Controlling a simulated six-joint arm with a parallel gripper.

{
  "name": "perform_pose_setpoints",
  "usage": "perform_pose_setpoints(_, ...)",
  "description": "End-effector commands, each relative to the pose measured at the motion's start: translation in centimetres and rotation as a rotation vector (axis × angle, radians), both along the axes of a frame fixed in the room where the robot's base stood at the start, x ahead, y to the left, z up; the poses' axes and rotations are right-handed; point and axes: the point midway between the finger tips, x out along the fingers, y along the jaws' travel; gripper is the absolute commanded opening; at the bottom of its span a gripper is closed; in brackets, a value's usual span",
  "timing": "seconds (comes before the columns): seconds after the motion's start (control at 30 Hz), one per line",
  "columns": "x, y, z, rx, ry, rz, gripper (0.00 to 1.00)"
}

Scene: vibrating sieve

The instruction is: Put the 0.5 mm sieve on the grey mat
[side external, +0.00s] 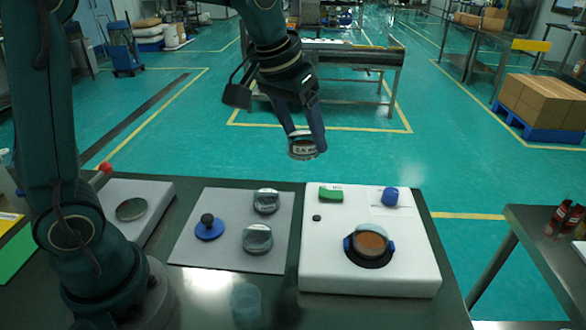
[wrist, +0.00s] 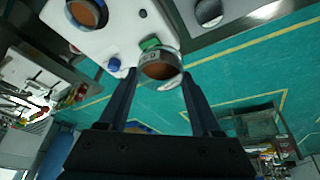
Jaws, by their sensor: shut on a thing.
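My gripper (side external: 305,140) is shut on a small round sieve (side external: 303,151) and holds it high above the bench, behind the white machine. The sieve has a metal rim and a white label; its text is too small to read surely. In the wrist view the sieve (wrist: 160,66) sits between the fingertips, with brown material showing inside. The grey mat (side external: 205,256) lies on the bench, left of the machine. On it are a blue disc with a black knob (side external: 208,228) and two round metal-rimmed pieces (side external: 257,239) (side external: 266,201).
The white machine (side external: 322,271) holds a round piece with brown material (side external: 370,241) between blue clamps. It carries a green part (side external: 330,194) and a blue knob (side external: 390,196). A clear cup (side external: 246,301) stands at the bench front. A pale platform with a round dish (side external: 131,209) is at left.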

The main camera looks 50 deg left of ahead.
Motion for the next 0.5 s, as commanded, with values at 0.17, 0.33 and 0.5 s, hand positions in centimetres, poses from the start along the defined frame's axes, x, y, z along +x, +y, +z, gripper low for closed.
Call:
perform_pose_setpoints(0.17,-2.3,6.0,-1.7,0.0,0.011,0.299,0.01)
perform_pose_setpoints(0.33,-6.4,12.1,-3.3,0.004,0.012,0.623,0.01)
perform_pose_setpoints(0.5,-11.6,16.8,-4.7,0.011,0.012,0.922,0.01)
